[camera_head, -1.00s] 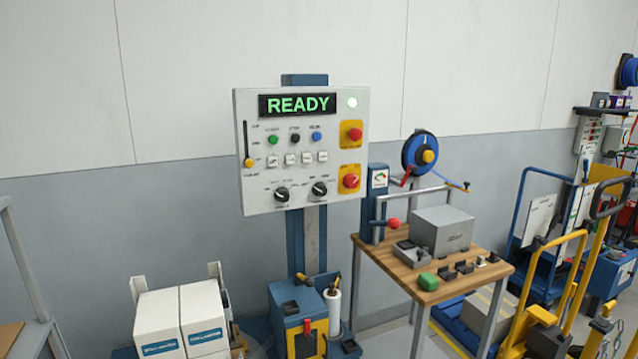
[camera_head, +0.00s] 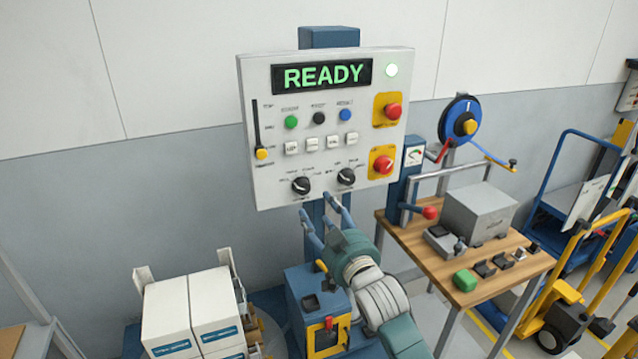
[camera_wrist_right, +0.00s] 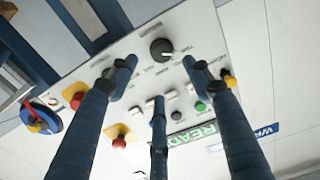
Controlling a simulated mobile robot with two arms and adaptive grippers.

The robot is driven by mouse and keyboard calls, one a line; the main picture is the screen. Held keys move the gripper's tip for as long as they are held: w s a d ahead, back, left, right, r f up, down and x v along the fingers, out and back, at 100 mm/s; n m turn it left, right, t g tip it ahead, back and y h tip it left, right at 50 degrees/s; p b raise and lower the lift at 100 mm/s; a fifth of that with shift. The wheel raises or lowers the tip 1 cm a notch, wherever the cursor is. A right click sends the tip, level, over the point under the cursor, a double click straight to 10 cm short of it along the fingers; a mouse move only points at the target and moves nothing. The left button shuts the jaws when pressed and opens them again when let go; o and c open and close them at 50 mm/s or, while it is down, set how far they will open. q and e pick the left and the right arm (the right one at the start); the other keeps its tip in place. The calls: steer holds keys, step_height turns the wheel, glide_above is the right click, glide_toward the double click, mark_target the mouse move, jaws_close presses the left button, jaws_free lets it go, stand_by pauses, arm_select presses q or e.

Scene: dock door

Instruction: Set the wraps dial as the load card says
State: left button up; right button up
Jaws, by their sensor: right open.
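The control panel (camera_head: 270,190) has two black dials with white pointer marks along its lower edge, a left dial (camera_head: 301,186) and a right dial (camera_head: 346,176). Their labels are too small to read, so I cannot tell which is the wraps dial. My right gripper (camera_head: 322,208) is open and empty just below the dials, fingers pointing up at the panel. In the right wrist view the open fingers (camera_wrist_right: 158,76) frame one black dial (camera_wrist_right: 162,48), apart from it; the other dial seems hidden behind a finger. No readable load card shows. My left gripper is not in view.
The panel's display (camera_head: 322,75) reads READY. Red knobs (camera_head: 382,164) on yellow plates, small buttons and a slider (camera_head: 261,154) sit near the dials. White cartons (camera_head: 165,310) stand lower left. A wooden table (camera_head: 455,292) with a grey box stands right.

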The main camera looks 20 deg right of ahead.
mark_target(304, 190)
steer(key=w, duration=0.2)
steer(key=w+p, duration=0.1)
steer(key=w, duration=0.2)
steer(key=shift+w+a+r+p, duration=0.25)
steer(key=shift+w+p, duration=0.05)
steer(key=shift+p, duration=0.1)
steer(key=w, duration=0.2)
steer(key=shift+w+f, duration=0.2)
steer(key=shift+w, duration=0.2)
steer(key=shift+w+p, duration=0.35)
steer(key=shift+w, duration=0.4)
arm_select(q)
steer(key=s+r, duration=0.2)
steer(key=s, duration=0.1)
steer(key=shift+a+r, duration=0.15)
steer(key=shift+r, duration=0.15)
arm_select(e)
steer(key=c, duration=1.2)
